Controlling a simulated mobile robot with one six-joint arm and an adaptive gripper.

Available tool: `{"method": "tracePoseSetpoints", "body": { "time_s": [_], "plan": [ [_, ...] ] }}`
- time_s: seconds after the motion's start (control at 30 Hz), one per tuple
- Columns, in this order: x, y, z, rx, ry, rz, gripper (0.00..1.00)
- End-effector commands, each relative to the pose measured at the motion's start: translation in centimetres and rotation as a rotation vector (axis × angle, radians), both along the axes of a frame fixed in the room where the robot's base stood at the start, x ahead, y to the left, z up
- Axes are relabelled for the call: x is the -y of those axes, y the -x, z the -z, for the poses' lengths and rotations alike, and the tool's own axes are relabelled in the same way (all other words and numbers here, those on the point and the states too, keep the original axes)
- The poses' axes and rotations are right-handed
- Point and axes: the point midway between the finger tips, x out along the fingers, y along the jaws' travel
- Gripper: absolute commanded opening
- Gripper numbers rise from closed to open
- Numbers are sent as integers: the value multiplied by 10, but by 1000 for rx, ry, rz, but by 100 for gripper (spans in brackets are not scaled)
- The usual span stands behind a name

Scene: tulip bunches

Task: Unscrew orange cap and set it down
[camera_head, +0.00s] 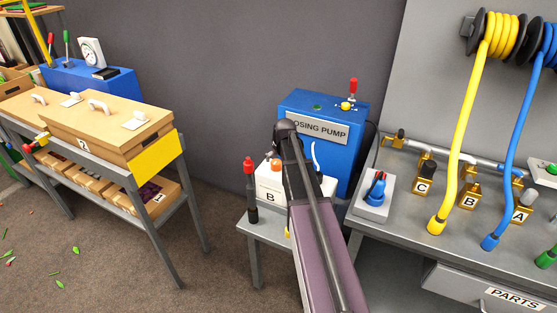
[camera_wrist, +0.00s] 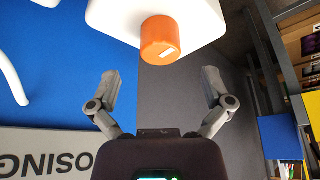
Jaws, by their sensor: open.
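The orange cap (camera_wrist: 160,40) sits on a white container (camera_wrist: 112,18) in the wrist view. In the head view the cap (camera_head: 275,163) shows small on top of the white container (camera_head: 268,187) marked B. My gripper (camera_wrist: 160,85) is open in the wrist view, its two fingers spread to either side with nothing between them. The cap lies ahead of the fingertips, roughly centred between them, and no contact shows. In the head view my arm covers the right part of the container and the gripper's fingers cannot be made out.
The blue dosing pump (camera_head: 325,146) stands behind the container. A workbench (camera_head: 405,215) with yellow and blue hoses is at the right. A crate shelf (camera_head: 110,125) stands at the left.

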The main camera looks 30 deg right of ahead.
Motion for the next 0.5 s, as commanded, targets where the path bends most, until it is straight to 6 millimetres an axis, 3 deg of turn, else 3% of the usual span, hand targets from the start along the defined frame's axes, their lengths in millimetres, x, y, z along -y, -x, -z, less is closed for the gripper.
{"method": "tracePoseSetpoints", "body": {
  "time_s": [0.2,0.5],
  "plan": [
    [1,-8,21,0,0,0,100],
    [1,-15,37,0,0,-1,100]
  ]
}}
